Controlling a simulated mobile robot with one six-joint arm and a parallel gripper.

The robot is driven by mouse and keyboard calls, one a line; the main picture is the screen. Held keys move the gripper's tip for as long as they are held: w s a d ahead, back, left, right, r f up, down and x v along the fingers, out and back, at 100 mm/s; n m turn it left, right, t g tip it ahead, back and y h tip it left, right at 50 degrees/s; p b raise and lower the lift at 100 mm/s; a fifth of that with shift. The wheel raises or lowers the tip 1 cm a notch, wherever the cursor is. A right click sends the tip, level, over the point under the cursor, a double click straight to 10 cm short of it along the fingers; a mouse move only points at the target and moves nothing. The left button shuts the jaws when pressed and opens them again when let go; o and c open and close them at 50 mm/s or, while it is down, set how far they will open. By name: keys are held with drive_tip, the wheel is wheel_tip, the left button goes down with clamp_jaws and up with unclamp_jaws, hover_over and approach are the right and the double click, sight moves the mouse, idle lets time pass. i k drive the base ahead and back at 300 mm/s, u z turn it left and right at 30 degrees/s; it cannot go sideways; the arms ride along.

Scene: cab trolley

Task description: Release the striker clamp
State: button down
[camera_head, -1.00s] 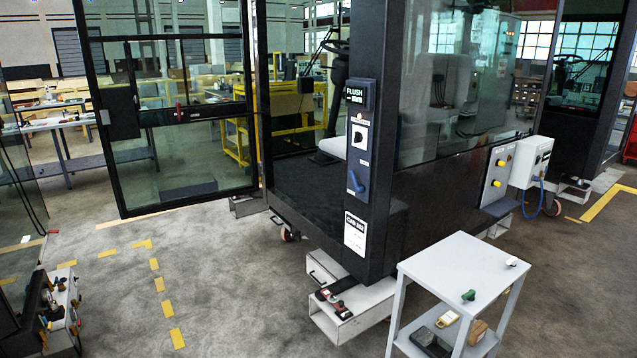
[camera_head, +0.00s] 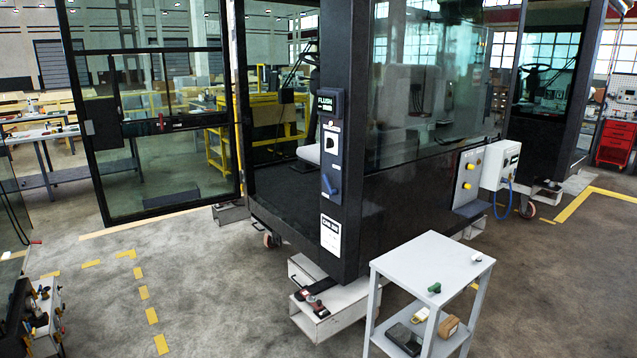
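The cab's dark front pillar (camera_head: 345,150) stands near the middle of the view. On it, under a "FLUSH" display (camera_head: 328,103), sits a white striker plate (camera_head: 331,140) with a dark D-shaped mark. Below that is a blue lever handle (camera_head: 331,186) on a dark plate, which looks like the striker clamp; the lever appears tilted. A white label (camera_head: 330,236) is lower on the pillar. The glazed cab door (camera_head: 160,130) hangs wide open to the left. My gripper is not in view.
A grey two-shelf table (camera_head: 420,265) stands in front of the cab with a green knob (camera_head: 434,288) on top. A red-and-black tool (camera_head: 316,303) lies on the white base beam. Tool-laden equipment (camera_head: 35,315) is at lower left. Floor between them is clear.

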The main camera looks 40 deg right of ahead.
sight(332, 192)
drive_tip(key=u, duration=0.4)
drive_tip(key=i, duration=0.95)
drive_tip(key=z, duration=0.35)
drive_tip(key=i, duration=0.8)
drive_tip(key=z, duration=0.35)
drive_tip(key=k, duration=0.9)
drive_tip(key=z, duration=0.15)
